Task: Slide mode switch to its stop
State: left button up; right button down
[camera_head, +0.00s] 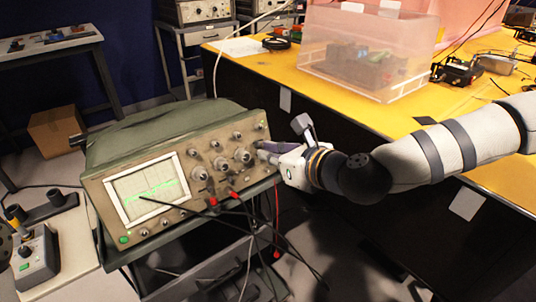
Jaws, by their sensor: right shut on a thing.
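A green oscilloscope (205,138) with a lit screen (147,190) stands tilted on a cart at the centre left. Its beige front panel carries several knobs and plugged-in leads. My right gripper (266,149) is at the panel's upper right end, its fingertips against the panel. It is shut on a small part there, which I take to be the mode switch; the fingers hide it. How far the switch stands along its travel cannot be told. My left gripper is not clearly in view.
A yellow-topped bench (465,105) with a clear plastic box (365,45) lies behind my right arm. Black and red leads hang in front of the oscilloscope. A grey control box (35,262) stands at the left, and a cardboard box (55,130) is on the floor.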

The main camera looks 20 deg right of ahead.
jog(key=c, duration=2)
grip_release()
jog(key=shift+c, duration=0.2)
jog(key=v, duration=0.7)
jog(key=shift+s+d, duration=0.1)
jog(key=shift+s, duration=0.05)
